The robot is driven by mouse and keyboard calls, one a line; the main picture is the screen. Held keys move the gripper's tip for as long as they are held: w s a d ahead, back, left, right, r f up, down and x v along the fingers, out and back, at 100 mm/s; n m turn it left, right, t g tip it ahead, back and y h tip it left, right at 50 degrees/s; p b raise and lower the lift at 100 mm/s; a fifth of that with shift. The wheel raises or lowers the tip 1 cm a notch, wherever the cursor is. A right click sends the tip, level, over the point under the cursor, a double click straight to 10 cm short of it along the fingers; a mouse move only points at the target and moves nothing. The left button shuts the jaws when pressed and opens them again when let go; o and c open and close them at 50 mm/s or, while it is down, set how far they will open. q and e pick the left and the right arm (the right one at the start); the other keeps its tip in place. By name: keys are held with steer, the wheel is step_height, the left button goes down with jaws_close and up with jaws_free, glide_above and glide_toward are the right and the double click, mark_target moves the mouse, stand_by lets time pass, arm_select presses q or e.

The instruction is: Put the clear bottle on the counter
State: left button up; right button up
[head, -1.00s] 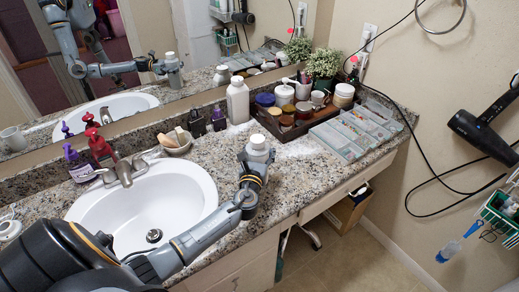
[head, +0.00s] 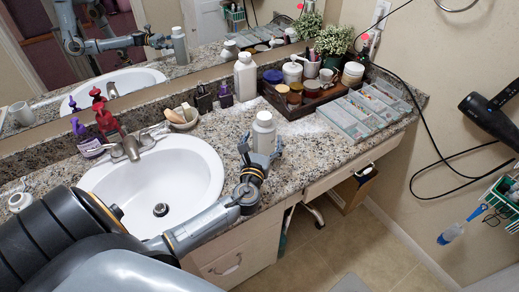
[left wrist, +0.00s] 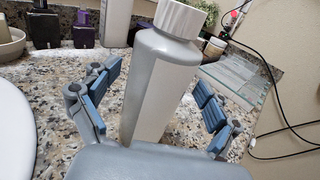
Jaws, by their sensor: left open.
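A pale, whitish bottle with a white cap (head: 264,131) stands upright on the granite counter (head: 225,146), right of the sink. It looks pale grey and fairly opaque here. It also shows large in the left wrist view (left wrist: 158,85). My left gripper (head: 261,150) is open around its lower part, one finger on each side, with visible gaps between the pads and the bottle in the left wrist view. The bottle's base is hidden behind the gripper. My right gripper is not in view.
A taller white bottle (head: 245,77) stands behind, by the mirror. A dark tray (head: 290,109) of jars and a clear compartment box (head: 352,122) lie to the right. The sink (head: 152,183) is left. Bare counter lies around the bottle.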

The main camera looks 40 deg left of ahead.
arm_select(q)
steer(key=v, duration=0.6)
steer(key=shift+s, duration=0.1)
stand_by(0.4)
